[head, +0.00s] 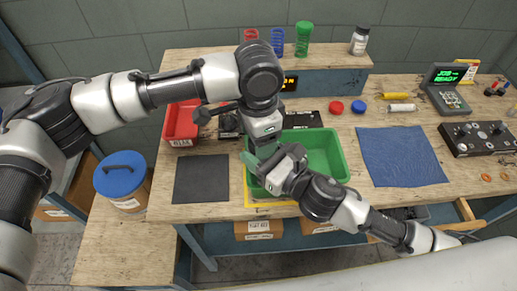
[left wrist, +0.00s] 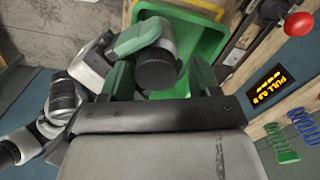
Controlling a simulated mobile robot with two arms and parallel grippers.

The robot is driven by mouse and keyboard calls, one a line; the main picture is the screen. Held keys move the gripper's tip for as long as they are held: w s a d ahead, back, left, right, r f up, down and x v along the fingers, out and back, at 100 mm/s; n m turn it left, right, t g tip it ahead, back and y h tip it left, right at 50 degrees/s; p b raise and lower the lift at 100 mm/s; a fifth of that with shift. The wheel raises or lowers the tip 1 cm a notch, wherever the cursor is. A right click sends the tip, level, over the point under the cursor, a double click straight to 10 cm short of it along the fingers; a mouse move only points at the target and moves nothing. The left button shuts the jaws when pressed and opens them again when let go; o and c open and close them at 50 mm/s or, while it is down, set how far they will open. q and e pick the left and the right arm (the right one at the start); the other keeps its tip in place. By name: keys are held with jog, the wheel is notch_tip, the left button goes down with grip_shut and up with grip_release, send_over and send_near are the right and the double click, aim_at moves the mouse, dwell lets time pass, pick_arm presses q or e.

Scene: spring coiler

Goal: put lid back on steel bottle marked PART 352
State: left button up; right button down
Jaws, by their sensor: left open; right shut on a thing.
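My right gripper (head: 250,158) is over the green tray. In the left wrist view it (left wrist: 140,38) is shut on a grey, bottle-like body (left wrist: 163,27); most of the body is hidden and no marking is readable. A black ridged lid (left wrist: 157,70) faces the left wrist camera at the end of that body; I cannot tell whether it is fully seated. My left gripper (left wrist: 160,78) is open, its green fingers on either side of the lid. In the head view the left gripper (head: 262,142) comes down close above the right one and hides the held thing.
The green tray (head: 338,150) lies below both grippers. A red bin (head: 180,122) and dark mat (head: 201,180) are left of it. A blue cloth (head: 402,156) lies right. Another black-capped bottle (head: 360,42) and a green spring (head: 303,40) stand on the rear shelf.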

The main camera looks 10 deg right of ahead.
pick_arm(q)
jog(key=shift+s+d, duration=0.25)
jog(key=shift+s, duration=0.1)
pick_arm(e)
jog(key=shift+w, duration=0.1)
pick_arm(q)
notch_tip(320, 180, up, 12)
jog(key=shift+w+a, duration=0.2)
jog(key=shift+w, duration=0.1)
